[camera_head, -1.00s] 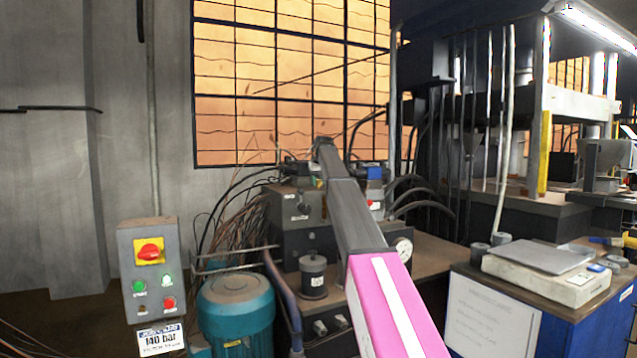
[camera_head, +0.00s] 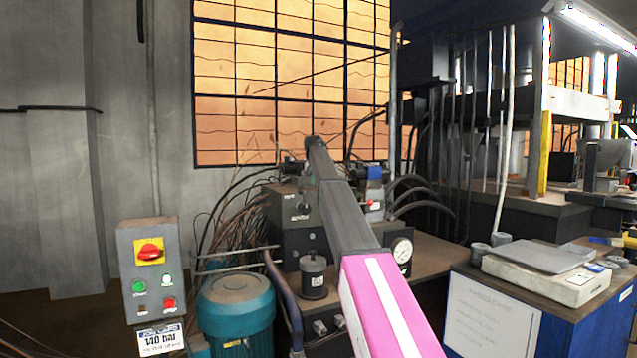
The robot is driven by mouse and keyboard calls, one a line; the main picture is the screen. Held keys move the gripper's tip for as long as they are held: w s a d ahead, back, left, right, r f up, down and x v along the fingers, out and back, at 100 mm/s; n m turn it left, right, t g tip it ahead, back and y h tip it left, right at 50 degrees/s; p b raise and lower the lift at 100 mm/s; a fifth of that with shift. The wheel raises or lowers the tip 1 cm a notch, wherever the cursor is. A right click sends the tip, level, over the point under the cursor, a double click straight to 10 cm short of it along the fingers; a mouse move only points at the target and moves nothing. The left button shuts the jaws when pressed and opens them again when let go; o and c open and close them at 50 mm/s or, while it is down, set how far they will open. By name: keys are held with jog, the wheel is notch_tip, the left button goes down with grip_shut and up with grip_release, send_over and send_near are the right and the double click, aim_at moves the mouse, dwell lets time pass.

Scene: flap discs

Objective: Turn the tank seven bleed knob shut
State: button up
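A dark hydraulic unit stands at the centre, with a tank body (camera_head: 290,245) below and a grey valve block (camera_head: 285,205) on top. A small dark knob (camera_head: 301,206) shows on the block's face. A black cylindrical cap (camera_head: 313,270) with a small white label stands on the tank. Two small fittings (camera_head: 320,327) sit low on the front. I cannot tell which of these is the tank seven bleed knob. My pink and dark grey arm reaches from the bottom over the unit. Its far end, with my gripper (camera_head: 315,143), is above the valve block; its fingers cannot be made out.
A pressure gauge (camera_head: 402,250) is right of my arm. A teal motor (camera_head: 235,315) stands front left, beside a control box (camera_head: 150,270) with a red switch and buttons. Black hoses (camera_head: 410,205) and loose wires flank the unit. A blue cabinet (camera_head: 580,325) stands right.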

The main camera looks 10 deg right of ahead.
dwell(0.4)
jog(key=o, duration=0.9)
jog(key=v, duration=1)
jog(key=shift+s+a+r, duration=0.15)
jog(key=shift+r, duration=0.25)
